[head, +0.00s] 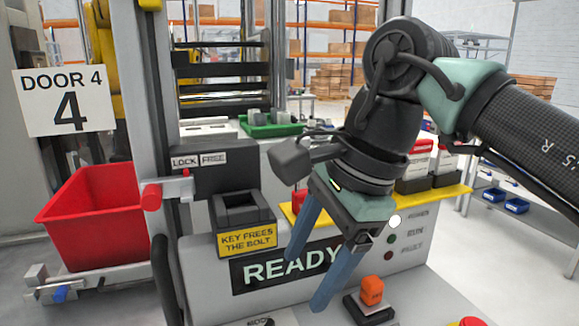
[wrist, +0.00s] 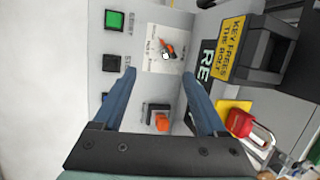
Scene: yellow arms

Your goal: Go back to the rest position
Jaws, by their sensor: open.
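My gripper (head: 305,283) is open, with its two blue fingers pointing down in front of the console (head: 210,290) and its READY panel (head: 262,274). In the wrist view the open fingers (wrist: 158,74) have nothing held between them. An orange block-like knob (head: 372,290) on a dark base is to the right of the fingers in the head view. In the wrist view the orange knob (wrist: 161,122) lies between the fingers, apart from both. My arm comes in from the upper right and hides part of the console.
A dark holder (head: 240,208) stands above a yellow "KEY FREES THE BOLT" label (head: 247,240). A red bin (head: 95,220) is at left, beside a metal post (head: 145,130). A yellow ledge (head: 440,195) carries several items. A red padlock (wrist: 240,122) shows at right in the wrist view.

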